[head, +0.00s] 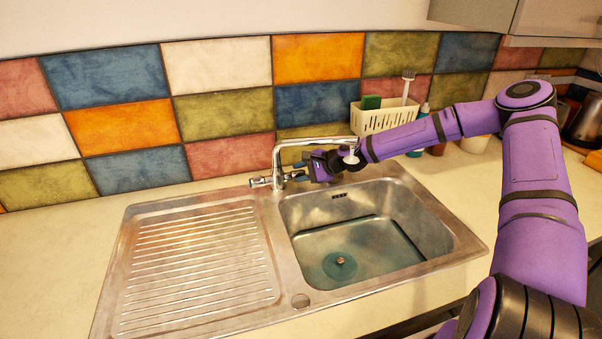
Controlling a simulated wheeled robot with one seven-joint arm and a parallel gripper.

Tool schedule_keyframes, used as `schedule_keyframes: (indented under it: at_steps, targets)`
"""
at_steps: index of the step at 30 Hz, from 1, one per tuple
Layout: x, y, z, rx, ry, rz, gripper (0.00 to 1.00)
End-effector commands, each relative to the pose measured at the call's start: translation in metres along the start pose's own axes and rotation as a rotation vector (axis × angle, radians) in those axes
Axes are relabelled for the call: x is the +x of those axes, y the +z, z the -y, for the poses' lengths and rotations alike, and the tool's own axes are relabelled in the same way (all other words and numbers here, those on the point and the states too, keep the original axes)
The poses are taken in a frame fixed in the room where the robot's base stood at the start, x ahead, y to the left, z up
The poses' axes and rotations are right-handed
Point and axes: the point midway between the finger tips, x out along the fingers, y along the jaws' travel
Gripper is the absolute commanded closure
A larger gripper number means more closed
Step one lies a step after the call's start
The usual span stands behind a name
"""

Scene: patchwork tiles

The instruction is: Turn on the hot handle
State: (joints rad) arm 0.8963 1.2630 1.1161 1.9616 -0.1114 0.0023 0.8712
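A chrome tap (277,163) stands at the back edge of the steel sink (300,232), its spout running to the right above the basin. One tap handle (260,182) sticks out to the left of the tap body, with a small coloured mark too small to read surely. The handle on the right side is mostly hidden by my gripper. My gripper (303,168) is just right of the tap body, below the spout, pointing left. It is close to the right handle; I cannot tell whether they touch, or whether the fingers are open or shut.
A ribbed drainboard (195,260) lies left of the basin. A white caddy (375,120) holding a green sponge (371,102) and a brush (407,84) stands behind my arm. A kettle (585,122) is at the far right. The left counter is clear.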

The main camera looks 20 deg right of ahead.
Motion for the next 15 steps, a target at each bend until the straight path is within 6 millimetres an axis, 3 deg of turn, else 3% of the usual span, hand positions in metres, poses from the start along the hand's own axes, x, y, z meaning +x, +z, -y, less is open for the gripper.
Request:
schedule_keyframes:
  at_steps: [9,13,15]
  targets:
    - [0.0021,-0.0004,0.0000,0.000,0.000,-0.001,0.67]
    - [0.0020,-0.0003,0.0000,0.000,0.000,0.000,0.97]
    - [0.0020,-0.0003,0.0000,0.000,0.000,0.000,1.00]
